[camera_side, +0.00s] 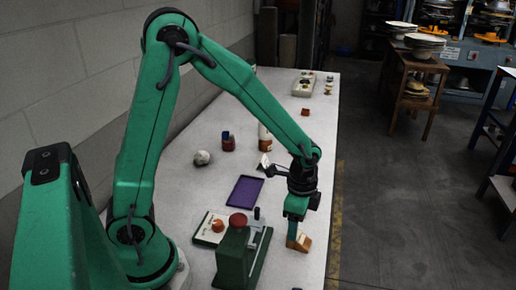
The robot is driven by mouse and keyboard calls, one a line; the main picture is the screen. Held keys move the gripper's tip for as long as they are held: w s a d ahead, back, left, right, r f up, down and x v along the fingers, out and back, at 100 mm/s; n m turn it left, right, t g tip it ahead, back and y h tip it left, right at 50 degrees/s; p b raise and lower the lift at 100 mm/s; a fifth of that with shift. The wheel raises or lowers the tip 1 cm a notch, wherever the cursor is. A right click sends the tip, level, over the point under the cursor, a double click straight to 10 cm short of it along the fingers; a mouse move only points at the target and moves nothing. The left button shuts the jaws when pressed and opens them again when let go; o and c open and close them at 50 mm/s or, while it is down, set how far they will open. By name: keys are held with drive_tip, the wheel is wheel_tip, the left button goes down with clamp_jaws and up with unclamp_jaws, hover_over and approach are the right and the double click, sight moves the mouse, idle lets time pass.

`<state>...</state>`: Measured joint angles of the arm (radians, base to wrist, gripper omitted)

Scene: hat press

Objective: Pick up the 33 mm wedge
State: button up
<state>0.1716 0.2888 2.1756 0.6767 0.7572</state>
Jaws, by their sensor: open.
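A small orange-brown wedge-shaped block (304,243) sits on the white table, near its right edge; I take it for the wedge, but its size cannot be read here. My gripper (292,232) points down right at the block, with its jaws open. The fingertips overlap the block's left side in this view. Whether they touch it or stand around it is hard to tell. Part of the block is hidden behind the fingers.
A green press (238,252) with a red knob stands just left of my gripper. A purple tray (245,191), a grey ball (202,158), a red-and-blue item (228,142) and a small orange block (305,112) lie farther back. The table's right edge is close.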

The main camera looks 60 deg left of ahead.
drive_tip(key=shift+d+f, duration=0.1)
drive_tip(key=shift+f, duration=2.5)
drive_tip(key=c, duration=1.1)
drive_tip(key=shift+r, duration=0.15)
drive_tip(key=shift+r, duration=0.8)
wheel_tip(320, 180, up, 2)
drive_tip(key=shift+r, duration=0.1)
drive_tip(key=s+d+r, duration=0.2)
drive_tip(key=d, duration=0.1)
drive_tip(key=s+d+r, duration=0.2)
drive_tip(key=s+d, duration=0.1)
drive_tip(key=s+d+r, duration=0.2)
drive_tip(key=r, duration=0.1)
drive_tip(key=shift+s+d, duration=0.35)
drive_tip(key=shift+d, duration=0.05)
